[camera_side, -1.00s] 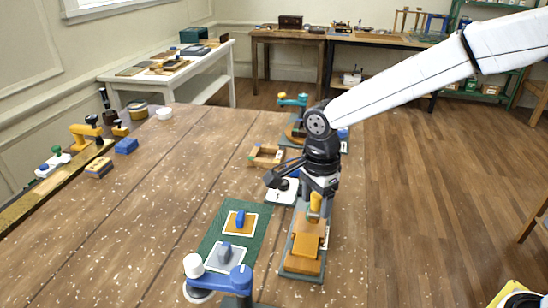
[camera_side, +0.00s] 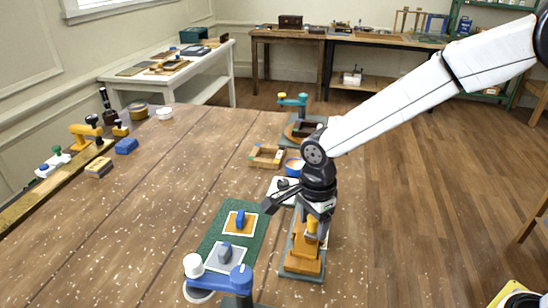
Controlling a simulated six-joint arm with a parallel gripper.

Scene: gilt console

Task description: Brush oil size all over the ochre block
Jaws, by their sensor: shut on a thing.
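The ochre block (camera_side: 303,265) sits on a grey-green base (camera_side: 290,274) near the front right edge of the table. My gripper (camera_side: 313,212) points down over the block's far part and is shut on a yellow-handled tool (camera_side: 311,224), which I take to be the brush. The tool's lower end is low over the block; whether its bristles touch the block is too small to tell. My wrist and gripper hide part of the block's far end. A blue-rimmed bowl (camera_side: 293,166) stands behind my gripper, partly hidden by my arm.
A blue clamp-like fixture (camera_side: 238,283) stands at the front. A wooden frame (camera_side: 267,156) and a teal-topped fixture (camera_side: 302,101) are farther back. The table's left middle is clear.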

